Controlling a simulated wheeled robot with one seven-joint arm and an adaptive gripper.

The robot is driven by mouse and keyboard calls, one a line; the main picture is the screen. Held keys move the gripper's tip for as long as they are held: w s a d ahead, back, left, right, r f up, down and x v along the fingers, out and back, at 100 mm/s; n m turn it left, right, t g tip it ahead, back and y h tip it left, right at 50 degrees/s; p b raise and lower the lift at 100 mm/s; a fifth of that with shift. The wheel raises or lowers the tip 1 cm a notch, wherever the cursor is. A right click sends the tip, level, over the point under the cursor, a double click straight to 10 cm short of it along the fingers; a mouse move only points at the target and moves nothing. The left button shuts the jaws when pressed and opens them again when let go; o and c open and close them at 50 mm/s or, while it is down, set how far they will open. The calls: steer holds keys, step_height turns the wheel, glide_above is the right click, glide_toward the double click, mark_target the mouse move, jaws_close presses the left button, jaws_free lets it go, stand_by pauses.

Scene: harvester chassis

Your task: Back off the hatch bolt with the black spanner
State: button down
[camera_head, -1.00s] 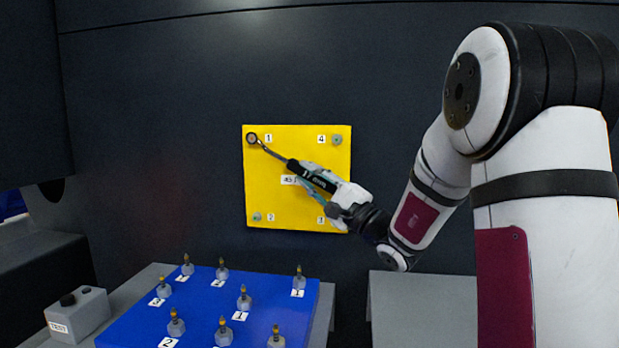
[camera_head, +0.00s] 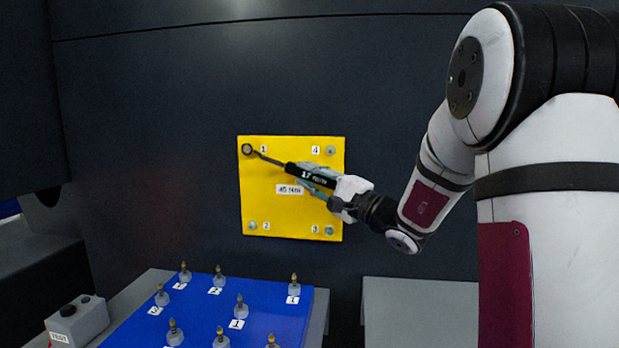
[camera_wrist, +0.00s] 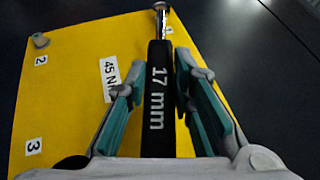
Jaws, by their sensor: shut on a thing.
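The yellow hatch (camera_head: 290,215) is on the dark wall, with numbered bolts at its corners and a "45 Nm" label. My gripper (camera_head: 318,177) is shut on the handle of the black spanner (camera_head: 272,160), marked "17 mm". The spanner's ring end is over the bolt at corner 1 (camera_head: 247,149) and hides most of it. The shaft slopes down to the right from there. In the wrist view the spanner (camera_wrist: 158,100) runs up between my teal-padded fingers (camera_wrist: 160,95). Bolt 4 (camera_head: 330,151), bolt 2 (camera_head: 253,226) and bolt 3 (camera_head: 329,230) show uncovered.
Below the hatch, a blue board (camera_head: 270,320) holds several upright grey studs with brass tips and number labels. A grey box marked "TEST" (camera_head: 78,322) stands at its left. A grey surface (camera_head: 420,310) is at the lower right. The wall around the hatch is clear.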

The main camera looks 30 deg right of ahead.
steer(key=shift+s+d+r+n+g+p, duration=0.15)
steer(key=shift+r+n+g+p, duration=0.25)
steer(key=shift+r+p, duration=0.5)
steer(key=shift+s+d+r+n+g+p, duration=0.1)
steer(key=shift+d+r+n+g+p, duration=0.1)
steer(key=shift+r+g+p, duration=0.5)
steer(key=shift+w, duration=0.1)
steer(key=shift+r+p, duration=0.15)
steer(key=shift+p, duration=0.2)
steer(key=shift+r+n+g+h+p, duration=0.35)
steer(key=shift+r+p, duration=0.4)
steer(key=shift+p, duration=0.25)
steer(key=shift+r+n+g+h+p, duration=0.25)
steer(key=shift+r+g+p, duration=0.1)
steer(key=shift+r+p, duration=0.5)
steer(key=shift+f, duration=0.2)
steer(key=shift+w+a+r+n+g+h+p, duration=0.15)
steer(key=shift+r+g+p, duration=0.3)
steer(key=shift+r+p, duration=0.55)
steer(key=shift+s+a+r+n+g+h+p, duration=0.1)
steer(key=shift+r+n+g+h+p, duration=0.3)
steer(key=shift+p, duration=0.95)
steer(key=shift+w+r, duration=0.1)
steer(key=shift+r, duration=0.15)
